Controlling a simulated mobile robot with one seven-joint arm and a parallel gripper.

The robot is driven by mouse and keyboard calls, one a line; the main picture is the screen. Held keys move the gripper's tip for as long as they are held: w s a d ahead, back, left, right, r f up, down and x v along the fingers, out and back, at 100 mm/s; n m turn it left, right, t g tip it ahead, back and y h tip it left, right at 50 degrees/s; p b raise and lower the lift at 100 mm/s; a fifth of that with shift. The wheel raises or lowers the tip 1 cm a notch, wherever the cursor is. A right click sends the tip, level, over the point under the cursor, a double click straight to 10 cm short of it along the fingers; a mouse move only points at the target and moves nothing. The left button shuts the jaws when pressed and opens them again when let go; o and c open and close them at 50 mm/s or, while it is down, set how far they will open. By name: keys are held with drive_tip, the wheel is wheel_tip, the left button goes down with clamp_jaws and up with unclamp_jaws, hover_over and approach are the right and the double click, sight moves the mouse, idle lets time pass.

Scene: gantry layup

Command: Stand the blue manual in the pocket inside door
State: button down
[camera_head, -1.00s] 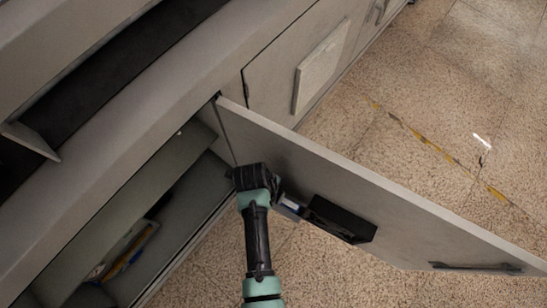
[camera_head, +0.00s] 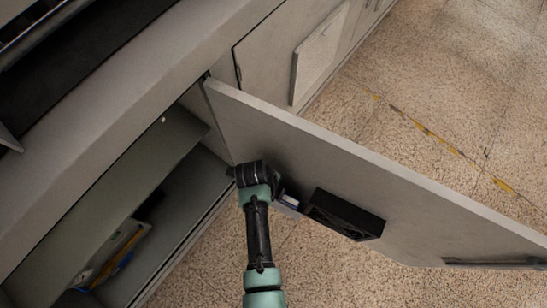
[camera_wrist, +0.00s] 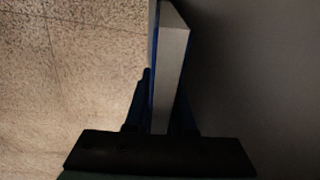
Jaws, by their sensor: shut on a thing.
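My gripper (camera_head: 272,190) is shut on the blue manual (camera_head: 289,203), beside the inner face of the open door (camera_head: 300,150). In the wrist view the manual (camera_wrist: 170,70) stands on edge between the fingers (camera_wrist: 160,105), showing a pale page edge and a thin blue cover line. The black pocket (camera_head: 345,214) is fixed to the door's inner face, just right of the manual in the head view. The manual appears outside the pocket; whether they touch I cannot tell. Most of the manual is hidden by my gripper in the head view.
The open cabinet (camera_head: 165,220) is at the left, with several items (camera_head: 112,258) on its lower shelf. A dark tool (camera_head: 495,262) is on the door toward its free end. Speckled floor (camera_head: 450,90) with a yellow line lies beyond the door.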

drive_tip(key=shift+w+d+f+b, duration=0.1)
drive_tip(key=shift+w+f+b, duration=0.05)
drive_tip(key=shift+f+b, duration=0.75)
drive_tip(key=shift+w+d+f+b, duration=0.1)
drive_tip(key=shift+w+f+b, duration=0.1)
drive_tip(key=shift+f+b, duration=0.65)
drive_tip(key=shift+w+f+b, duration=0.15)
drive_tip(key=shift+f+b, duration=0.45)
drive_tip(key=shift+f, duration=0.6)
